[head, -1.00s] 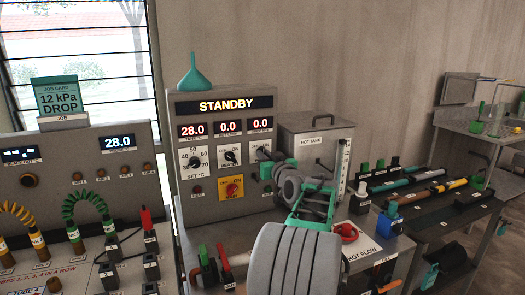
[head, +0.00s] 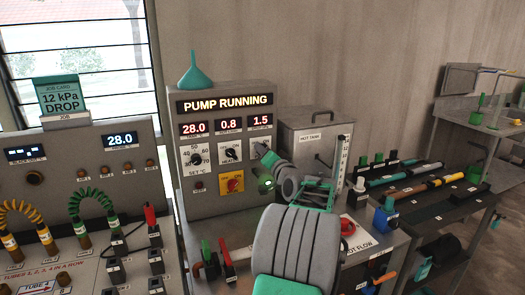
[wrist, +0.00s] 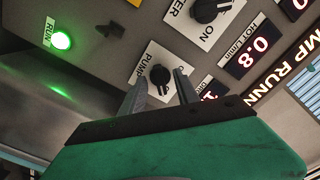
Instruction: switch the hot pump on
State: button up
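The hot pump panel (head: 222,120) reads PUMP RUNNING, with 28.0, 0.8 and 1.5 on the small displays. The black PUMP knob (wrist: 161,82) sits between the two fingers of my gripper (wrist: 160,90) in the wrist view. Gaps show beside the knob, so the gripper looks open around it. In the head view my gripper (head: 266,153) is at the panel's right side and hides most of the pump switch. The green RUN lamp (wrist: 61,41) is lit; its glow also shows in the head view (head: 268,184).
The heater knob (head: 230,155) and the red switch on a yellow plate (head: 232,184) are left of my gripper. The hot tank (head: 308,135) stands close on the right. A teal funnel (head: 194,72) stands on the panel. Coloured valve handles (head: 225,258) rise in front.

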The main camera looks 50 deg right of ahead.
jog(key=b+v, duration=0.2)
jog(key=v, duration=0.2)
dwell(0.3)
notch_tip(320, 180, up, 12)
jog(key=s+a+p, duration=0.1)
jog(key=s+p, duration=0.1)
jog(key=p, duration=0.2)
jog(key=shift+s+a+p, duration=0.25)
jog(key=shift+s+p, duration=0.05)
